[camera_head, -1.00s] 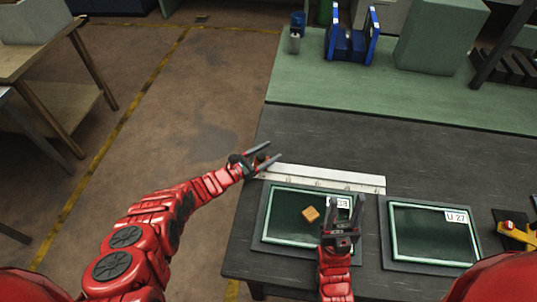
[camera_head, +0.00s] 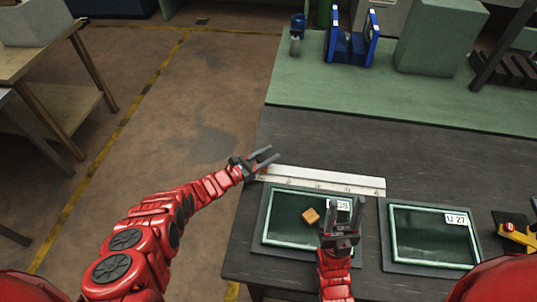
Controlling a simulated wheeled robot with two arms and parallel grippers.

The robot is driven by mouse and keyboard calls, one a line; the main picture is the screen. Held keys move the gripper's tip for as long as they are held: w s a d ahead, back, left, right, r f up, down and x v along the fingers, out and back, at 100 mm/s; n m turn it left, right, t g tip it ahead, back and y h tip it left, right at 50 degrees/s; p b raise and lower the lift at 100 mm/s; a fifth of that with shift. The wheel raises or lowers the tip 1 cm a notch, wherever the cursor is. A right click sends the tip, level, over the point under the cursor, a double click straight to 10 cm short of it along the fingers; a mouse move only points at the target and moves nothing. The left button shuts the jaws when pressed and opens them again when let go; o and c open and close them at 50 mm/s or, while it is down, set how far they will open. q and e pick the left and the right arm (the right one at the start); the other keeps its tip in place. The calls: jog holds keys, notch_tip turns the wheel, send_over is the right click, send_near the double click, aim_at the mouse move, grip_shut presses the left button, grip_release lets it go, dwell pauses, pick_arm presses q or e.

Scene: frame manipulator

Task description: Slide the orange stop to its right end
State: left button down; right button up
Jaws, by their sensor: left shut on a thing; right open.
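The orange stop (camera_head: 310,216) looks like a small orange block. It lies over the dark pane of the left green-edged frame (camera_head: 264,222), left of my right gripper. My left gripper (camera_head: 268,157) is at the left end of the long white rail (camera_head: 325,181) behind that frame. It is shut on the rail's end as far as I can see, and its fingers partly hide the contact. My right gripper (camera_head: 344,212) is open over the right part of the left frame, right of the orange stop and apart from it. It partly covers the frame's label.
A second framed pane (camera_head: 430,235) labelled U 27 lies to the right. A yellow device with a red top (camera_head: 516,233) is at the right edge. A green mat (camera_head: 400,107) with blue holders (camera_head: 350,45) is at the back. The dark bench between is clear.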

dwell(0.8)
pick_arm(q)
jog(key=d, duration=0.3)
jog(key=s+d, duration=0.1)
jog(key=d, duration=0.2)
jog(key=d+p, duration=0.1)
jog(key=d, duration=0.2)
jog(key=shift+s, duration=0.4)
jog(key=shift+a, duration=0.1)
jog(key=shift+c, duration=2.4)
grip_release()
